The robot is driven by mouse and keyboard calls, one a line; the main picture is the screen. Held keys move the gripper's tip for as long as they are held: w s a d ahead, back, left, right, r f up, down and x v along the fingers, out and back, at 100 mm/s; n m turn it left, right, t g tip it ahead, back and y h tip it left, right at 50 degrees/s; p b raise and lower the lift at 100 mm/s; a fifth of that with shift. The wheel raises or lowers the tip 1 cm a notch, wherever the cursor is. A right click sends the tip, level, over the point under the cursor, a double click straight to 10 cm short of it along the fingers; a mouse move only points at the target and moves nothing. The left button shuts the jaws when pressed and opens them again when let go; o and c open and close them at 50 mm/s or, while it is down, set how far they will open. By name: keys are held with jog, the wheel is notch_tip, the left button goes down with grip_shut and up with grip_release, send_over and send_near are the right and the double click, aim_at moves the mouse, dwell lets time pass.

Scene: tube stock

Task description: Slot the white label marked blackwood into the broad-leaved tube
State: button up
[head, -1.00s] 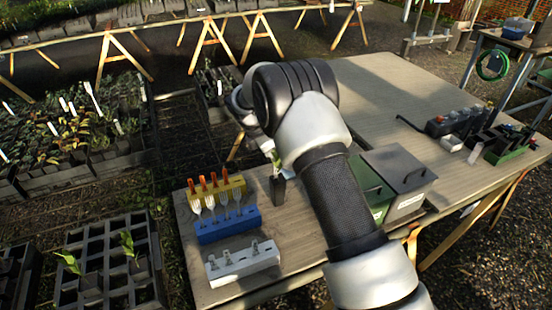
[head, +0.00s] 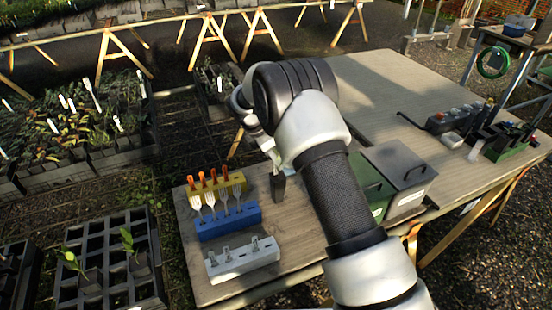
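A small dark tube (head: 277,187) stands on the table to the left of the lidded bins, its top covered by my arm's end. Two dark tubes with green leafy plants stand in the black cell tray, one at its left (head: 90,280) and one at its right (head: 139,264). I cannot tell from here which tube is the broad-leaved one. The pale end of my arm with my gripper (head: 271,151) is just above the small dark tube. Its fingers are mostly hidden, so whether it is open or holds a label cannot be told. No blackwood lettering is readable.
Yellow (head: 228,186), blue (head: 228,223) and white (head: 243,259) holders stand at the table's left end. Two lidded bins, green (head: 366,185) and grey (head: 400,175), stand beside my arm. A green crate (head: 508,148) is far right. The table's back middle is clear.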

jog(key=v, duration=1.7)
jog(key=shift+a+r, duration=0.15)
jog(key=shift+s, duration=0.1)
